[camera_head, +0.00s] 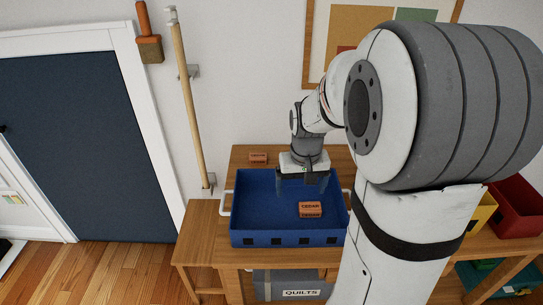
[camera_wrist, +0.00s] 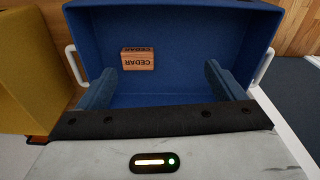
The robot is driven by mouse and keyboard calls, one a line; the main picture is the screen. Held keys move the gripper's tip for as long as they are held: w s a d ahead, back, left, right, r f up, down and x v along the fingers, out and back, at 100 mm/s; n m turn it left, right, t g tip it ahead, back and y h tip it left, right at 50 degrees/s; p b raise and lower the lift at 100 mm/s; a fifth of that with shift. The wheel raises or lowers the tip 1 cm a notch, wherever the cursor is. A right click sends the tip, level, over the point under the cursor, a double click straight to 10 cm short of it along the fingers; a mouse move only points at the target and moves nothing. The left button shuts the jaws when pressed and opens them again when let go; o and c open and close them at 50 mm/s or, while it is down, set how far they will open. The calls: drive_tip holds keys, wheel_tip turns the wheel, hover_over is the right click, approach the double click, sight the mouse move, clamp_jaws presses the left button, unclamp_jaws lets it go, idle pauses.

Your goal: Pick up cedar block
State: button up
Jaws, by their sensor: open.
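A cedar block (camera_head: 310,208), orange-brown with dark "CEDAR" lettering, lies in the blue bin (camera_head: 285,238), right of its middle. It also shows in the wrist view (camera_wrist: 137,59), with its lettering upside down, ahead of my fingers and left of centre. A second, similar block (camera_head: 258,157) lies on the wooden table behind the bin. My gripper (camera_head: 302,182) is open and empty over the back part of the bin, pointing down. In the wrist view its two fingers (camera_wrist: 160,88) are spread apart, with the block beyond them. How far the fingertips are above the bin floor is unclear.
The bin has raised walls and white side handles (camera_head: 226,203). A yellow bin (camera_head: 480,214) and a red bin (camera_head: 516,207) stand to the right, partly behind my arm. A grey box labelled "QUILTS" (camera_head: 290,284) sits below. The table left of the bin is bare.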

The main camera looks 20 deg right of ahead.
drive_tip(key=m+g, duration=0.1)
hover_over(310, 207)
wheel_tip(310, 207, down, 8)
drive_tip(key=shift+a, duration=0.1)
wheel_tip(310, 207, down, 8)
drive_tip(key=shift+r, duration=0.1)
drive_tip(key=shift+c, duration=0.2)
